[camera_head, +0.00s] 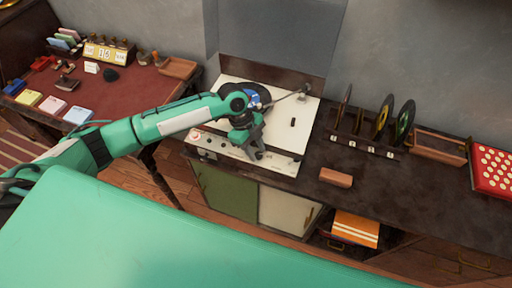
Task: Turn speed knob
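A white record player (285,152) stands on the dark cabinet, with a dark record with a blue label (254,96) on its platter and a tone arm (286,98) at its right. Small knobs and a round dial (196,136) line the front left of its panel; I cannot tell which is the speed knob. My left gripper (257,154) points down at the panel's front edge, right of the dial. My arm and gripper hide part of the panel and the record. Whether its fingers are open or touching a knob is unclear. My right gripper is out of view.
To the right are a rack with upright discs (366,134), a brown block (336,177), a wooden tray (438,148) and a red box with pale dots (491,168). A desk (110,88) with stamps and cards stands left. The dark counter front right is mostly clear.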

